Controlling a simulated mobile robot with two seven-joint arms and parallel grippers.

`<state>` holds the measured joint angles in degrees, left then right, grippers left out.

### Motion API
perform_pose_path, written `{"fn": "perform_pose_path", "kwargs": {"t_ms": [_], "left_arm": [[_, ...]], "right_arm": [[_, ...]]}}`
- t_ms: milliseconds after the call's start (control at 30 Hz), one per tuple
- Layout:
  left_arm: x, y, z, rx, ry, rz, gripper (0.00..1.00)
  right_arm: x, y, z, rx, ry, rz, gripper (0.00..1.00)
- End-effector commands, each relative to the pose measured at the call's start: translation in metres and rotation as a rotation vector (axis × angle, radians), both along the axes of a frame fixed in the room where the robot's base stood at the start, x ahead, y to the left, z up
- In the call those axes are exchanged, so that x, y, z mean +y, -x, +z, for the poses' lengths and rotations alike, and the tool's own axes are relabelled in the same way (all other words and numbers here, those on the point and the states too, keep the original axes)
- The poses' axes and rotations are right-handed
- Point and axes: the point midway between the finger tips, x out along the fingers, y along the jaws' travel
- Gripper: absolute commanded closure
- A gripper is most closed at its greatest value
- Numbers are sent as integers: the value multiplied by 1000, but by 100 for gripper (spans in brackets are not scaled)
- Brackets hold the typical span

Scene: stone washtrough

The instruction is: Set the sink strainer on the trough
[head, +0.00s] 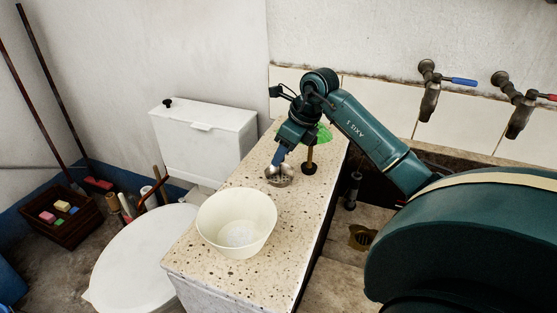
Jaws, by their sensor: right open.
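The sink strainer (279,177), a small round metal cup, sits on the speckled stone top of the trough (270,258), behind a cream bowl. My right gripper (279,158) is open, pointing down, with its blue fingertips just above or at the strainer's far left rim. Whether the fingers touch the strainer cannot be told. The strainer's rear edge is partly hidden by the fingers. My left gripper is not in view.
The cream bowl (236,222) stands in front of the strainer. A wooden-handled plunger (309,166) stands close on the strainer's right, with a green item (323,133) behind. Right of the ledge is a sunken basin with a drain (362,237). Taps (430,97) project from the wall.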

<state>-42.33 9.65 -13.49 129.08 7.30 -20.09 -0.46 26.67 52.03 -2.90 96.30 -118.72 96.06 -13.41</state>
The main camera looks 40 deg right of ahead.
Motion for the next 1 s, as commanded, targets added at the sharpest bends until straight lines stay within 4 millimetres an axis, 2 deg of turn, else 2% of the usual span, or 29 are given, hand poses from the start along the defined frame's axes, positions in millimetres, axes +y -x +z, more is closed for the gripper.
{"fn": "perform_pose_path", "kwargs": {"t_ms": [33,200,400,1000], "left_arm": [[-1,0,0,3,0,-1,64],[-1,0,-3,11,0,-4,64],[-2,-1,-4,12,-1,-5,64],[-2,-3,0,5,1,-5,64]], "right_arm": [[-3,4,13,-4,5,0,57],[-8,16,44,-3,4,-1,57],[-11,25,65,-2,2,0,57],[-11,27,69,0,0,0,57]]}}
